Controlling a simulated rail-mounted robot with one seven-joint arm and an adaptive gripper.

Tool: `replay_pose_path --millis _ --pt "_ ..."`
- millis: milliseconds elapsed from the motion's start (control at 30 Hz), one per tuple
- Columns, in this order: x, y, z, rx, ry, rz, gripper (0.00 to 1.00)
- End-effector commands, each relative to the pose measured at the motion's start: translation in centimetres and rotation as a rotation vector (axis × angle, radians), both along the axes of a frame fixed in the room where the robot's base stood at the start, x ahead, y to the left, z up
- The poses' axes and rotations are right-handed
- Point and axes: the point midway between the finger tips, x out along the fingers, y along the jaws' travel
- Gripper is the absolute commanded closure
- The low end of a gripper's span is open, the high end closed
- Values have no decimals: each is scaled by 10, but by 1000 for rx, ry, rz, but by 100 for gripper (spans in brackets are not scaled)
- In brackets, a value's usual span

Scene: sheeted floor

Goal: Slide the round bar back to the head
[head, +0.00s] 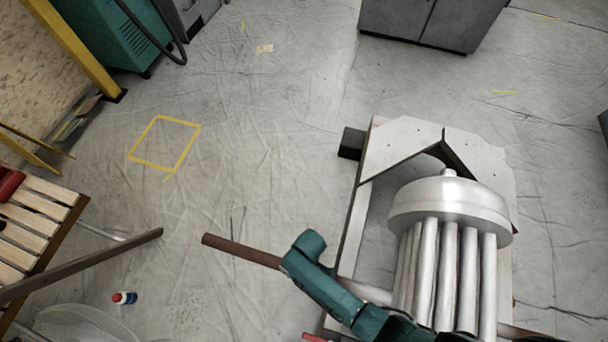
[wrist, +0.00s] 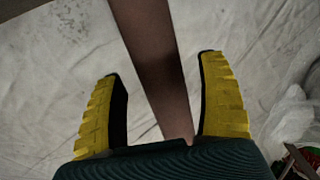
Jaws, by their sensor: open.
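The round bar (head: 240,250) is brown and long. It slants from a free left end on the open floor side, behind my arm, towards the silver tube assembly with a domed head (head: 448,203). A stretch of it is hidden by my arm, and a brown length shows again right of the tubes. In the wrist view the bar (wrist: 152,45) runs between the two yellow fingers of my gripper (wrist: 162,72). The fingers are open, with a gap on both sides of the bar. In the head view the fingers are hidden.
A pale frame (head: 392,143) surrounds the tube assembly. A slatted bench (head: 35,220) and a dark beam (head: 95,262) lie left, with a small bottle (head: 124,298) below. Cabinets (head: 425,22) stand at the back. The sheeted floor between is mostly clear.

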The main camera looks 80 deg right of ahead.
Motion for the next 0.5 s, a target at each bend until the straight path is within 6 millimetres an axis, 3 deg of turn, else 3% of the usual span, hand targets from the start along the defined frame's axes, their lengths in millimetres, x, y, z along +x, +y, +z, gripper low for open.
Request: replay_pose_path --millis 33,100,433,500 --pt "1 1 -13 0 0 1 26" --pt "1 3 -18 0 -1 1 26" --pt "1 4 -20 0 -1 1 26" --pt "1 4 -20 0 -1 1 37"
